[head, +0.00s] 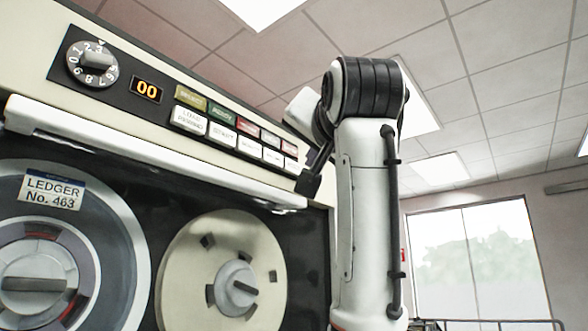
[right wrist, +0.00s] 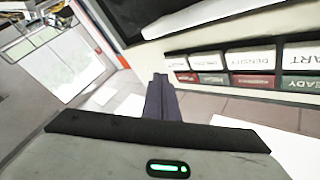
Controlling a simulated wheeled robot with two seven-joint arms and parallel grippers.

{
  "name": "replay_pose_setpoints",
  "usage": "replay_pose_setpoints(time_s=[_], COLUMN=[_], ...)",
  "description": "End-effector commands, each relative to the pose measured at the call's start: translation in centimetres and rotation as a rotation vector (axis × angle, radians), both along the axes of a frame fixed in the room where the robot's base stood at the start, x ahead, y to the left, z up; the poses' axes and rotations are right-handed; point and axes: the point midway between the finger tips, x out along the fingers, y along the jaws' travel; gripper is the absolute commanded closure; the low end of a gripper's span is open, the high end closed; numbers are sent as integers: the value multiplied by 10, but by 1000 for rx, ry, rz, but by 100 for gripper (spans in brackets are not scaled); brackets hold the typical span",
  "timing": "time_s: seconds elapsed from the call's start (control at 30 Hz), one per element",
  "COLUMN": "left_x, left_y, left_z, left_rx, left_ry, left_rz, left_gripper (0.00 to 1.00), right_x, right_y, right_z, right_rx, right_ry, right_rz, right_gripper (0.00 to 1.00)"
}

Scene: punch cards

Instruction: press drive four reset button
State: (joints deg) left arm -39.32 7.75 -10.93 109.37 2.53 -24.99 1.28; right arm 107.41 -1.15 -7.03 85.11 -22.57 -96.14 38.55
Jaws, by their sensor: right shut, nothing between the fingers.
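The tape drive's control panel (head: 150,75) fills the upper left of the head view. It carries a row of white buttons (head: 221,133) under coloured indicators (head: 191,98). In the right wrist view the white buttons (right wrist: 249,60) appear upside down, one reading DENSITY; the small labels toward the row's end are too blurred to read, so I cannot tell which is reset. My right gripper (head: 308,184) is shut and empty, just beyond the right end of the row. In the right wrist view its closed fingers (right wrist: 159,82) point toward the end button (right wrist: 178,64). My left gripper is not in view.
A numbered dial (head: 93,64) and a display reading 00 (head: 147,90) sit left of the buttons. A white ledge (head: 130,145) runs below the panel, above two tape reels (head: 222,265). Open room and a window (head: 480,265) lie to the right.

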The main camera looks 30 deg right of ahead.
Motion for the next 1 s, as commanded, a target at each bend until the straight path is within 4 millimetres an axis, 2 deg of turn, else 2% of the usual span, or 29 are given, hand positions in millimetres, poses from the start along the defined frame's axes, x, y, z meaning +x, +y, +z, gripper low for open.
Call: replay_pose_setpoints(time_s=[0.2,0.4,1.0], left_x=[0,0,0], left_y=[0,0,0], left_z=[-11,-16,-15], left_rx=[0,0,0], left_ry=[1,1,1], left_rz=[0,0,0], left_gripper=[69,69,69], right_x=[-22,-36,-36], right_y=[-9,-15,-15], right_z=[-1,-1,0], right_rx=[1,1,0], right_ry=[-4,-3,-2], right_rz=[0,0,0], right_gripper=[100,100,100])
